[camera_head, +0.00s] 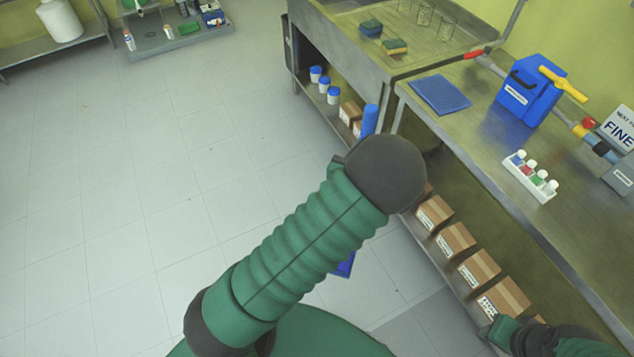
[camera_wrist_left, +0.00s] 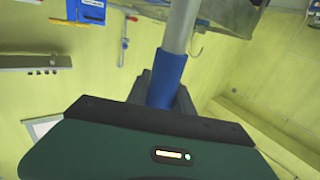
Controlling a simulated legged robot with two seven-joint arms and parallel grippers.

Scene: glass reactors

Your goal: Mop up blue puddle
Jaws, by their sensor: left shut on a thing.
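In the left wrist view, my left gripper (camera_wrist_left: 163,92) is shut on a grey pole (camera_wrist_left: 181,25) with a blue sleeve (camera_wrist_left: 168,72), which looks like a mop handle. In the head view, my green left arm hides that gripper. A blue rod end (camera_head: 370,119) shows just above the arm, and a small blue piece (camera_head: 345,265) shows below it. I cannot tell whether they belong to the same tool. My right gripper (camera_head: 503,331) is partly visible by the lower shelf; its fingers are unclear. No blue puddle shows in either view.
A steel bench (camera_head: 470,135) on the right carries a blue mat (camera_head: 440,93), a blue box (camera_head: 530,92) and a vial rack (camera_head: 529,178). Cardboard boxes (camera_head: 455,239) sit on its lower shelf. A sink counter (camera_head: 352,60) holds sponges (camera_head: 395,47). The tiled floor (camera_head: 130,170) at left is clear.

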